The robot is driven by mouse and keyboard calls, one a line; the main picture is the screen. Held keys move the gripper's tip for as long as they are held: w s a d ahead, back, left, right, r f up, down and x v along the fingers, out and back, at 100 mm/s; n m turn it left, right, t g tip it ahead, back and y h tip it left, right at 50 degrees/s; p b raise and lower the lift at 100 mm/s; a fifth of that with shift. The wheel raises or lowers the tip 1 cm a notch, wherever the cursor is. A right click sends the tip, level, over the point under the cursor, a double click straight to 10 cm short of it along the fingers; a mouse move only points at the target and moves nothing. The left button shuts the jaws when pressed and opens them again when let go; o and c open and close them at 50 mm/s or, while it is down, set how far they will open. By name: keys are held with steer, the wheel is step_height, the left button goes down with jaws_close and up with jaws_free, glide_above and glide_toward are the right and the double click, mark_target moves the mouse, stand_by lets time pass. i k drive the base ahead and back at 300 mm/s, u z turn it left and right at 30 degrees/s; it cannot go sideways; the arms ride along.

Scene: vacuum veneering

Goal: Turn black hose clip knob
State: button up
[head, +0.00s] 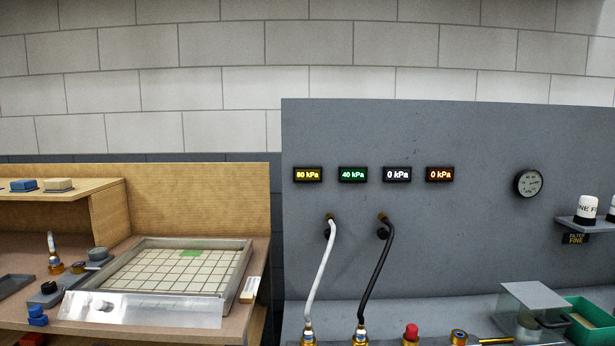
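A black hose (377,265) hangs from a brass-coloured fitting on the grey panel and curves down to a brass fitting (361,336) at the bottom edge. A dark round knob (382,234) sits at the top of the black hose, against the panel; it looks like the black hose clip knob. Its turned position is too small to tell. A white hose (319,270) hangs to its left, with a similar dark knob (327,234) at its top. My gripper is not in view.
The grey panel (450,240) carries several kPa displays and a round gauge (528,183). A red-topped fitting (411,334), a clear-sided box (534,300) and a green tray (590,322) stand at right. A wooden bench with a gridded frame (236,275) is at left.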

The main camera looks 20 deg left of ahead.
mark_target(382, 233)
steer(key=z, duration=0.05)
steer(key=i, duration=1.15)
steer(key=u, duration=0.05)
